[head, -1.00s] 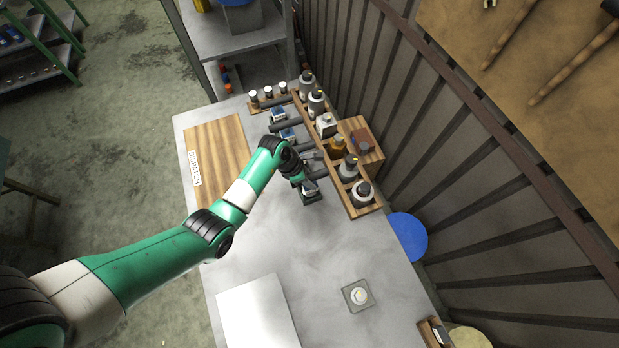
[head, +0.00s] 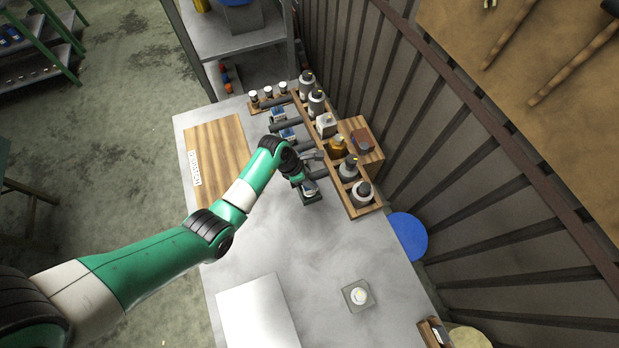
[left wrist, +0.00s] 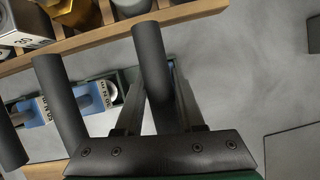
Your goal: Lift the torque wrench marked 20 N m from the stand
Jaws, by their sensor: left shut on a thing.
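My left gripper (head: 304,180) is at the nearest of a row of torque wrenches on the bench. In the left wrist view its fingers (left wrist: 152,105) are shut on a torque wrench (left wrist: 150,52), whose dark round handle rises between them. The marking on this wrench is hidden, so I cannot read its value. Two more dark handles stand to the left, a nearer one (left wrist: 58,95) and a farther one (left wrist: 10,140). My right gripper is not in view.
A wooden rack (head: 362,210) of bottles runs close along the right side of the wrenches. A wooden board (head: 215,150) lies to the left. A small square plate (head: 358,296) and a pale sheet (head: 258,315) lie nearer. The bench between is clear.

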